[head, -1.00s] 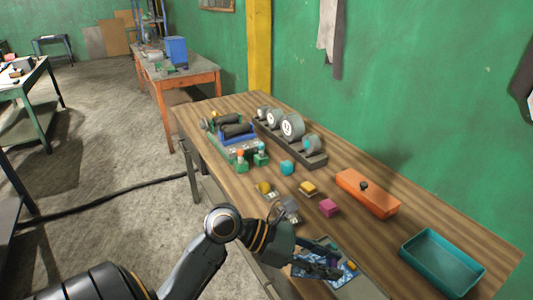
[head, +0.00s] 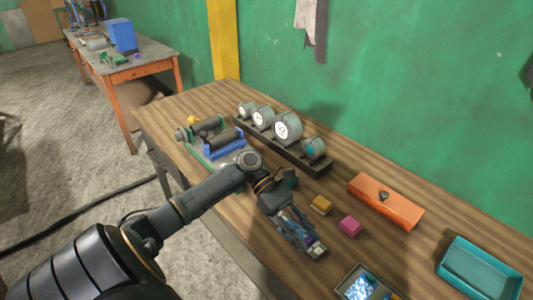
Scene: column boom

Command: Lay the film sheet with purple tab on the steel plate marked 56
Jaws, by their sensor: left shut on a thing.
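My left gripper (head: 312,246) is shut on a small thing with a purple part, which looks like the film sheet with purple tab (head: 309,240). The fingers cover most of it. The gripper is above the wooden table, left of and behind a shallow tray (head: 347,291). Blue-and-white patterned film (head: 362,287) and an orange bit lie in that tray. I cannot make out the steel plate marked 56, and no such number is readable; my left arm hides part of the table. My right gripper is not in view.
An orange box (head: 386,201) and a teal tray (head: 480,268) are to the right. A rack of round gauges (head: 282,143) and a roller device (head: 222,144) stand farther back.

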